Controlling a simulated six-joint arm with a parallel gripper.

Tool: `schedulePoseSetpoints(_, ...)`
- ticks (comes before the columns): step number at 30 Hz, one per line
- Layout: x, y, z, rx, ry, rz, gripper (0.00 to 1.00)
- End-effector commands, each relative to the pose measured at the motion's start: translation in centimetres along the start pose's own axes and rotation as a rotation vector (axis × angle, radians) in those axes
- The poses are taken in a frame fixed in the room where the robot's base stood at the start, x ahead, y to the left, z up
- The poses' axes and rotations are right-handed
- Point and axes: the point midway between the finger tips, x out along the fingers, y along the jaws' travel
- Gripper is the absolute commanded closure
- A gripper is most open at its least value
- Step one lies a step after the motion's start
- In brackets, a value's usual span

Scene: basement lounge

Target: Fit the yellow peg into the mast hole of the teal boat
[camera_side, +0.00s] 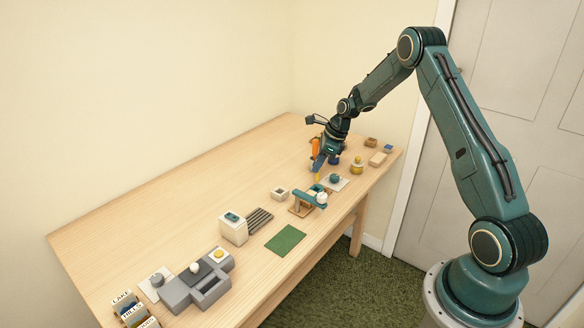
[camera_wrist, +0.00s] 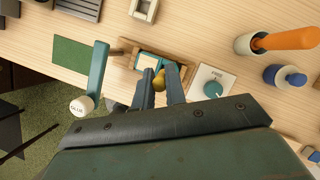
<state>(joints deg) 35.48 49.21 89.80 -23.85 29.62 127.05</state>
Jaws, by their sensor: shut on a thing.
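My gripper (camera_wrist: 159,88) is shut on the yellow peg (camera_wrist: 159,79), which shows between the fingertips. In the side view my gripper (camera_side: 318,165) points down over the right part of the table, with the yellow peg (camera_side: 317,177) just under it. Beyond the fingertips in the wrist view, a teal piece with pale edges (camera_wrist: 147,62), apparently the boat, sits in a wooden cradle (camera_wrist: 126,45). My fingers and the peg hide part of it, and I cannot make out the mast hole. Whether the peg touches the boat cannot be told.
A teal lever (camera_wrist: 97,70) with a white, labelled end stands left of the cradle. A white plate with a teal knob (camera_wrist: 213,88) is close on the right. A green mat (camera_side: 285,240) lies flat.

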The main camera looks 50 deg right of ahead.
Motion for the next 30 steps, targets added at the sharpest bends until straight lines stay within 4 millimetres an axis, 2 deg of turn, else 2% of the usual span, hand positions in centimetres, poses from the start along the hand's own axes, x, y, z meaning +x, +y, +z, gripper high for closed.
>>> schedulePoseSetpoints(3,0.8,0.0,-0.3,0.000,0.000,0.000,1.00)
schedulePoseSetpoints(11,1.1,0.0,-0.4,0.001,-0.001,0.000,1.00)
schedulePoseSetpoints(22,4.5,0.0,-1.9,0.001,0.000,0.000,1.00)
schedulePoseSetpoints(30,4.9,0.0,-2.0,0.000,0.000,-0.001,1.00)
